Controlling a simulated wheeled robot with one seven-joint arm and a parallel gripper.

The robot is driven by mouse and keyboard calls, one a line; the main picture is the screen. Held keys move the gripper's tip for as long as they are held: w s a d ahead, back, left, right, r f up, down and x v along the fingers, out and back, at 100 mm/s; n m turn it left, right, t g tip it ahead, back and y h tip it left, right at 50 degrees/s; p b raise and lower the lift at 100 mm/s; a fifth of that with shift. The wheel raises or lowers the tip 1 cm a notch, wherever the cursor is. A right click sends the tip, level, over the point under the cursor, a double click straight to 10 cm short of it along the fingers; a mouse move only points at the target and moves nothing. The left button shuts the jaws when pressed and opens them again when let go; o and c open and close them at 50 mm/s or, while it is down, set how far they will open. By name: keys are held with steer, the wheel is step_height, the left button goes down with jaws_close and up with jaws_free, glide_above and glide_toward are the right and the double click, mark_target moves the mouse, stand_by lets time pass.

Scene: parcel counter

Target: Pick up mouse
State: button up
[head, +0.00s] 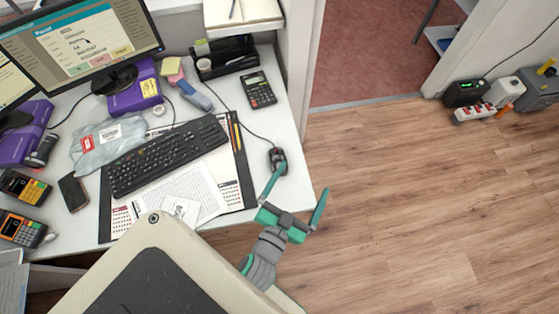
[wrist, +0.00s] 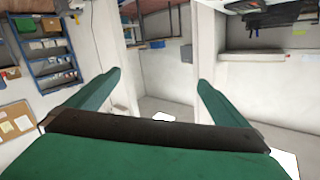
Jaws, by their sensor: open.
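The black mouse (head: 277,158) lies near the right edge of the white desk, right of the keyboard, with a cable running up and left from it. My gripper (head: 297,190) is open and empty, with green fingers spread apart. In the head view its left finger reaches up close to the mouse, overlapping the desk corner, and its right finger is over the floor. I cannot tell whether the left finger touches the mouse. In the wrist view the open fingers (wrist: 160,85) show nothing between them but distant walls and floor; the mouse is not seen there.
The desk (head: 285,105) also holds a keyboard (head: 165,155), a calculator (head: 258,89), papers on a desk mat, a monitor (head: 85,40) and card terminals at the left. The wooden floor (head: 420,200) to the right is open. Power boxes (head: 475,112) stand by the far wall.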

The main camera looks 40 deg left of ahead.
steer(key=w+a+r+n+g+y, duration=0.1)
steer(key=w+a+r+n+y, duration=0.2)
steer(key=a+r, duration=0.3)
steer(key=w+a+r+n+g+y, duration=0.1)
steer(key=w+a+r+n+y, duration=0.2)
steer(key=a, duration=0.6)
steer(key=w+a+r+n+y, duration=0.25)
steer(key=a+r+y, duration=0.2)
steer(key=a, duration=0.25)
steer(key=s+a+r+n+g+y, duration=0.2)
steer(key=s+a+n+g, duration=0.1)
steer(key=a+n+g, duration=0.4)
steer(key=s+a+r+n+g+y, duration=0.1)
steer(key=s+a+r+n+g, duration=0.3)
steer(key=a+n, duration=0.35)
steer(key=n+g+h, duration=0.3)
steer(key=n+h, duration=0.7)
steer(key=h, duration=0.7)
glide_toward(278, 158)
steer(key=shift+w+d+f, duration=0.1)
steer(key=shift+f, duration=2.4)
steer(key=shift+w+d+f, duration=0.1)
steer(key=shift+f, duration=2.4)
